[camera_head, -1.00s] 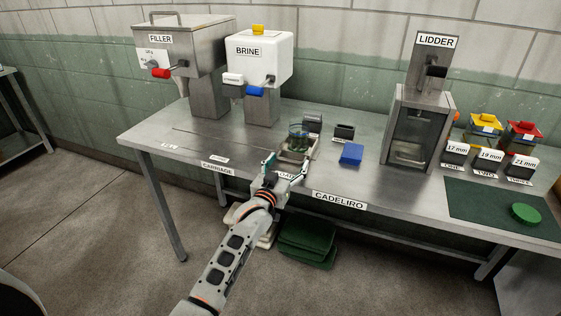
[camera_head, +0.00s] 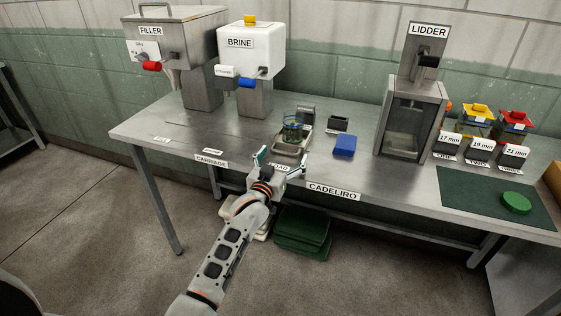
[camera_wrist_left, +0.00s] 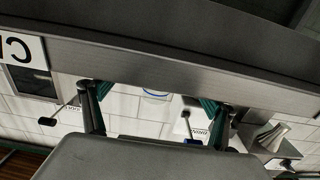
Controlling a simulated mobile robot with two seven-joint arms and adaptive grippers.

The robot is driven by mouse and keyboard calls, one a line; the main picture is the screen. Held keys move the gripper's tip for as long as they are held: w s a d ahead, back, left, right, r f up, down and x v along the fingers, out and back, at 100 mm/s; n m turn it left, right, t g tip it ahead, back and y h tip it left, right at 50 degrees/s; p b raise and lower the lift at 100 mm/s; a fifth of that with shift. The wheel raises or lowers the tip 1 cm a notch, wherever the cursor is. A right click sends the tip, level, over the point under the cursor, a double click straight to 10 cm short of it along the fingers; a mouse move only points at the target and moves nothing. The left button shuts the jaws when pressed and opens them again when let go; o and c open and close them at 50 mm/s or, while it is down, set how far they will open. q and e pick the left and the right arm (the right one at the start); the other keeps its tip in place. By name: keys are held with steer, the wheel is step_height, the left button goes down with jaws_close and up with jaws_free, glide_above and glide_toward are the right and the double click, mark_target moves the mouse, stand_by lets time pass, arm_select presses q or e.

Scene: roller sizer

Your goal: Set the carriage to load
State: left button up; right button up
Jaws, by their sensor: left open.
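The carriage is a small metal tray (camera_head: 278,149) on the bench front, at the label reading LOAD (camera_head: 283,166), which is partly hidden by my gripper. A greenish glass jar (camera_head: 292,131) stands on it. My left gripper (camera_head: 283,158) is open and empty at the bench's front edge, just in front of the tray, its fingers spread apart. In the left wrist view the two fingers (camera_wrist_left: 157,98) show wide apart with nothing between them, and the bench edge crosses above. I cannot tell whether a finger touches the tray. My right gripper is not in view.
The filler (camera_head: 185,45) and brine unit (camera_head: 247,55) stand at the back left, the lidder (camera_head: 412,115) at the right. A blue block (camera_head: 344,146) and a dark holder (camera_head: 338,124) sit right of the tray.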

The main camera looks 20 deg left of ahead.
arm_select(q)
steer(key=s, duration=1.1)
steer(key=shift+s+a, duration=0.35)
steer(key=shift+s, duration=0.05)
steer(key=shift+f, duration=0.1)
steer(key=s+f+m+g, duration=0.1)
steer(key=s+f+g, duration=0.2)
steer(key=s+f, duration=0.9)
steer(key=s+f+m+g+h, duration=0.1)
steer(key=s+f+g, duration=0.3)
steer(key=s+f, duration=0.8)
steer(key=s+m, duration=0.1)
steer(key=s, duration=0.4)
steer(key=shift+s+m+h, duration=0.3)
steer(key=shift+d, duration=0.1)
